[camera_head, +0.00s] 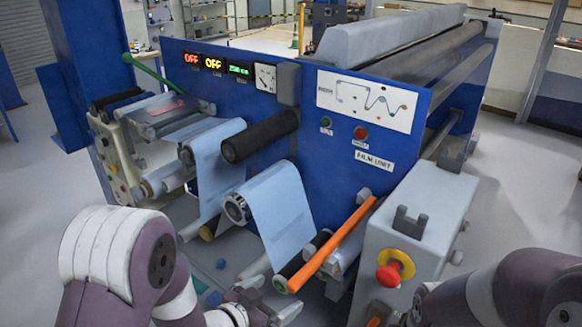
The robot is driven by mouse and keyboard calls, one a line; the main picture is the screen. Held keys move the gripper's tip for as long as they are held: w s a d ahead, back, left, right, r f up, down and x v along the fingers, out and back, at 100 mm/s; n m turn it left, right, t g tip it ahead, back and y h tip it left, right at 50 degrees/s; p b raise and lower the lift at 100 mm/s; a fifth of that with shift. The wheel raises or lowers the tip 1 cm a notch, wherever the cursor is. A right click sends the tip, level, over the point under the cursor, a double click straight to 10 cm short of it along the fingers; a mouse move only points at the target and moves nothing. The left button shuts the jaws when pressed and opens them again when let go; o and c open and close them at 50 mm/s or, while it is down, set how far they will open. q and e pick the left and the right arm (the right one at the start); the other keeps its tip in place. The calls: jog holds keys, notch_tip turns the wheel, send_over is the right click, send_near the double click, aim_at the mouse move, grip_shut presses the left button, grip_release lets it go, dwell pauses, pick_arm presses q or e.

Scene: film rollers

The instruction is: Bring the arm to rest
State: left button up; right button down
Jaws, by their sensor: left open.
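My left arm (118,258) comes in at the lower left, with a white and purple shoulder and forearm. My left gripper (268,302) is at the bottom edge, low in front of the film machine. It is open, and I see nothing between its fingers. My right arm (500,290) enters at the lower right, bent. Its gripper is out of sight below the frame.
The blue film machine (345,143) fills the middle, with blue film (275,212) over its rollers. An orange bar (333,245) sticks out near my left gripper. A grey control box (415,225) with a red button (388,276) stands close to my right arm. Free floor is at right.

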pick_arm(q)
jog(key=s+a+f+n+g+y+b, duration=0.1)
jog(key=s+a+f+n+g+y, duration=0.2)
jog(key=s+a+f+g+y, duration=0.4)
jog(key=s+a+r+n+g+b, duration=0.2)
jog(key=s+a+n+b, duration=0.2)
jog(key=s+a, duration=0.1)
jog(key=shift+s+a+r+y, duration=0.15)
jog(key=shift+s+y, duration=0.2)
jog(key=shift+y, duration=0.05)
dwell(1.1)
